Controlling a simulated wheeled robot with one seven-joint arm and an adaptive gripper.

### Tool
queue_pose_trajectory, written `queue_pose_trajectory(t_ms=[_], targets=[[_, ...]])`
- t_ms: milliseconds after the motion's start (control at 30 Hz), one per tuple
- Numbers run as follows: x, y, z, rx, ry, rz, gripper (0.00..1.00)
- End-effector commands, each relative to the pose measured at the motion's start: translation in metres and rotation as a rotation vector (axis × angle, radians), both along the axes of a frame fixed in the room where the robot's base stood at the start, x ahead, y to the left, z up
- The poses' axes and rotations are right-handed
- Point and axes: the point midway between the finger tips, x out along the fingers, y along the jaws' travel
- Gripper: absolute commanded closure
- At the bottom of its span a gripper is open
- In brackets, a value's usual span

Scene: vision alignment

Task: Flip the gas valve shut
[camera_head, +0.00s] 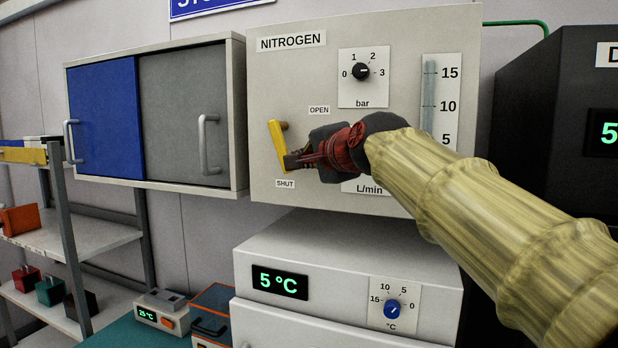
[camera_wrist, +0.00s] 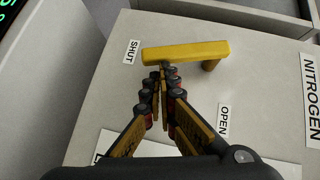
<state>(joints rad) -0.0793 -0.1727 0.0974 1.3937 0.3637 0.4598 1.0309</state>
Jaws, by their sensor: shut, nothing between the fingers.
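The yellow valve handle (camera_head: 277,143) is on the front of the NITROGEN panel. Its mounting post is near its upper end, and its lower end points down at the SHUT label (camera_head: 285,184). The OPEN label (camera_head: 319,110) is up and to the right. In the wrist view the handle (camera_wrist: 185,51) lies crosswise, its free end toward the SHUT label (camera_wrist: 131,51). My gripper (camera_head: 291,161) is shut and empty at the handle's lower part. In the wrist view its fingertips (camera_wrist: 168,70) are at the handle's near side; I cannot tell if they touch.
The NITROGEN panel (camera_head: 290,75) also bears a bar knob (camera_head: 361,71) and a flow scale (camera_head: 440,95). A cabinet with blue and grey doors (camera_head: 185,110) is to the left. A white unit reading 5 °C (camera_head: 340,255) stands below. A dark unit (camera_head: 550,110) is at right.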

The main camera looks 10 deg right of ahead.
Motion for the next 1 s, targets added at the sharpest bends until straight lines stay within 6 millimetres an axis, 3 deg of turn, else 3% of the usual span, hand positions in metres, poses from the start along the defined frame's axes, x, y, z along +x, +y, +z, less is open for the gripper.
queue_pose_trajectory(t_ms=[33,267,1000], targets=[[0.001,0.002,-0.011,0.028,-0.016,0.001,1.0],[0.007,0.011,-0.018,0.15,-0.085,0.002,1.0],[0.012,0.02,-0.017,0.265,-0.154,0.001,1.0]])
